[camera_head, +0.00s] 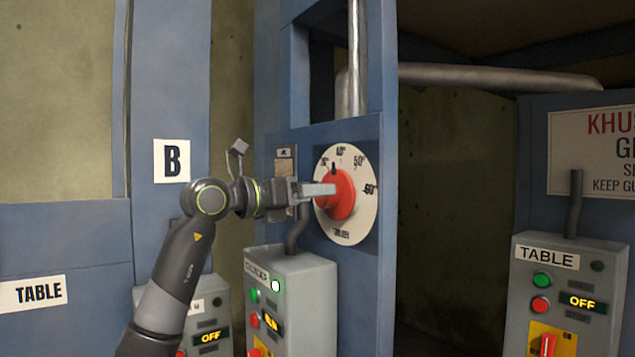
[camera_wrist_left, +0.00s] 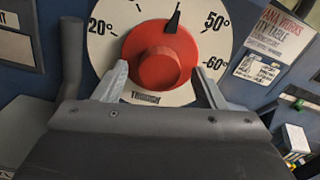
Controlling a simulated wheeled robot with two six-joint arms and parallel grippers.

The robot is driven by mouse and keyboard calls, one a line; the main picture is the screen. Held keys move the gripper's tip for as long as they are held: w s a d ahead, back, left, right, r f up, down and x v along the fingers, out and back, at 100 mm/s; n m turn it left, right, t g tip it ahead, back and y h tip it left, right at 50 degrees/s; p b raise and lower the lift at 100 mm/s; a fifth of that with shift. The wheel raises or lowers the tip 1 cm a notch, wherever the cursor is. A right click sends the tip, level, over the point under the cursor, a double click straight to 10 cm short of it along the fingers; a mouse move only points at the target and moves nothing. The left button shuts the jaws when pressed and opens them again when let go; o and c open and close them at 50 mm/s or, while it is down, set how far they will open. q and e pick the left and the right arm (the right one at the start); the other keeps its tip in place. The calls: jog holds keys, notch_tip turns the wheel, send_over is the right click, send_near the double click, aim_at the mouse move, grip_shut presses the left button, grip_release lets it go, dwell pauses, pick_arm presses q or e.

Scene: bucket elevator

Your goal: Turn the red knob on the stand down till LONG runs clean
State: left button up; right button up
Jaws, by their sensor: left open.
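The red knob (camera_head: 342,196) sits at the centre of a round white dial (camera_head: 366,212) on a blue stand (camera_head: 366,290). The dial is marked in degrees up to 60. Its black pointer stands near the top, left of 50 in the left wrist view. My left gripper (camera_head: 320,190) is open at the knob's front. In the left wrist view its two fingers (camera_wrist_left: 159,76) straddle the lower part of the red knob (camera_wrist_left: 158,62); whether they touch it I cannot tell. My right gripper is not in view. Nothing labelled LONG is readable.
A grey control box (camera_head: 310,300) with a lit green lamp stands just below the dial. A TABLE control box (camera_head: 565,290) reading OFF is at the right. A B sign (camera_head: 171,160) marks a blue post at the left. A dark gap lies right of the stand.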

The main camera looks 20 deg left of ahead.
pick_arm(q)
jog(key=shift+x, duration=0.95)
jog(key=c, duration=1)
jog(key=shift+o, duration=0.2)
jog(key=shift+n, duration=0.3)
jog(key=shift+w+a+f+n+b, duration=0.1)
jog(key=shift+n+b, duration=0.2)
jog(key=shift+n, duration=1.45)
jog(key=shift+a+n+b, duration=0.1)
jog(key=shift+n+b, duration=0.15)
jog(key=shift+n, duration=1.5)
